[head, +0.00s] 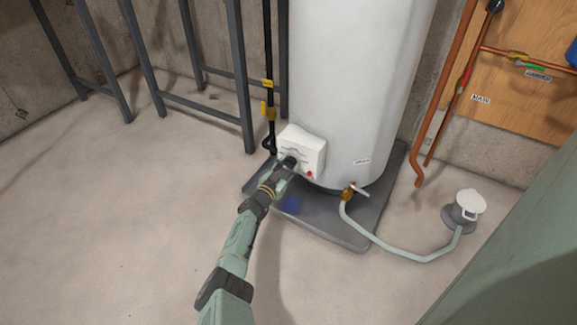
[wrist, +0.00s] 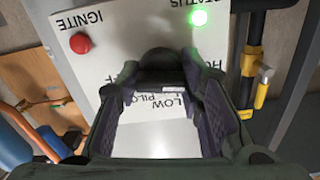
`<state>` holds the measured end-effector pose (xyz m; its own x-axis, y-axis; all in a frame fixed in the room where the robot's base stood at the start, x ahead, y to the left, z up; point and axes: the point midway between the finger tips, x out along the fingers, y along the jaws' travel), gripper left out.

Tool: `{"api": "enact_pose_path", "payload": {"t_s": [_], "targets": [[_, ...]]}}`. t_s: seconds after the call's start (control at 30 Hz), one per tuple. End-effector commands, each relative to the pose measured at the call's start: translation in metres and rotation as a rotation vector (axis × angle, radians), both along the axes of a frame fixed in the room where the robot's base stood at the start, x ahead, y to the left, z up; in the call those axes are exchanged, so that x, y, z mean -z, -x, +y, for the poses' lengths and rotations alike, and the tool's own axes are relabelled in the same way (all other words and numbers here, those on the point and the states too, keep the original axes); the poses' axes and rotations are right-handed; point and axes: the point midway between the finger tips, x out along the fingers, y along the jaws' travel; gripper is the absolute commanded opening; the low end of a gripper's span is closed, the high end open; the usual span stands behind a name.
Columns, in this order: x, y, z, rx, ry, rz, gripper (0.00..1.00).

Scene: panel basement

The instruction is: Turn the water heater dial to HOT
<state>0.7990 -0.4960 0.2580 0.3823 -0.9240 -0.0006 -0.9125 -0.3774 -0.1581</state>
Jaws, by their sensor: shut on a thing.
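The water heater (head: 350,80) is a tall white tank with a white control box (head: 308,147) low on its front. In the wrist view the box's panel (wrist: 130,30) appears upside down, with the labels LOW, PILOT and parts of OFF and HOT around a dark dial (wrist: 160,58). My gripper (wrist: 162,78) is shut on the dial, with one finger on each side. In the head view my gripper (head: 288,162) is at the box's front and hides the dial. The dial's exact setting is hard to tell.
A red IGNITE button (wrist: 80,43) and a lit green STATUS light (wrist: 199,18) are on the panel. A black pipe with a yellow valve (head: 268,110) stands left of the box. A drain valve (head: 348,192) with a hose is right. Open floor lies to the left.

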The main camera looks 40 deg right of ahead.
Motion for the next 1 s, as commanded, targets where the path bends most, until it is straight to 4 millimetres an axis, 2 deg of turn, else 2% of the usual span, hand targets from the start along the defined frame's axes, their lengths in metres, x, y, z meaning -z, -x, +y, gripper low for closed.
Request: {"api": "enact_pose_path", "payload": {"t_s": [0.2, 0.23, 0.5, 0.83, 1.0], "targets": [[-0.001, 0.0, 0.0, -0.001, 0.003, 0.001, 0.06], [-0.001, 0.0, 0.0, -0.001, 0.002, 0.0, 0.35], [-0.001, 0.0, 0.0, -0.001, 0.001, 0.0, 0.53], [0.0, 0.0, 0.001, -0.001, 0.0, -0.001, 0.53], [0.0, 0.002, 0.012, -0.002, 0.001, 0.0, 0.53]]}}
